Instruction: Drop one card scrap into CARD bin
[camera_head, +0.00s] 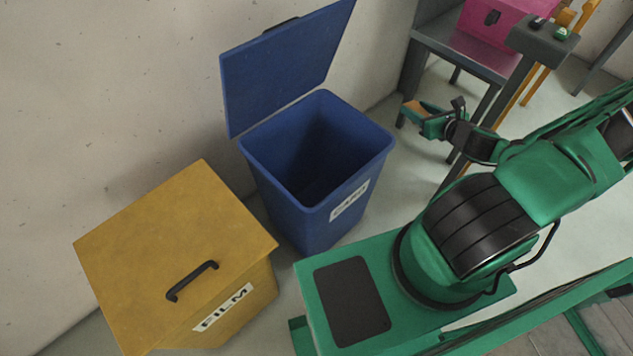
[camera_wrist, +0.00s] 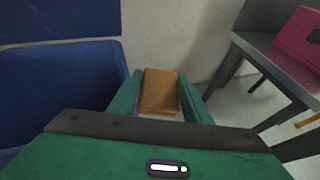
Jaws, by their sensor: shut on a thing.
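My gripper (camera_head: 416,111) is shut on a brown card scrap (camera_head: 413,107), held to the right of the blue CARD bin (camera_head: 259,161). In the wrist view the card scrap (camera_wrist: 159,92) sits between the two green fingers of my gripper (camera_wrist: 160,95). The CARD bin (camera_wrist: 100,70) shows at the left of that view, beside the scrap and not under it. The bin's blue lid (camera_head: 285,65) stands open, tilted up at the back. The inside of the bin is dark and I see nothing in it.
A yellow FILM bin (camera_head: 170,255) with a closed lid and black handle stands left of the CARD bin. A grey table (camera_head: 465,50) with a pink box (camera_head: 500,25) stands at the back right. A wall runs behind the bins.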

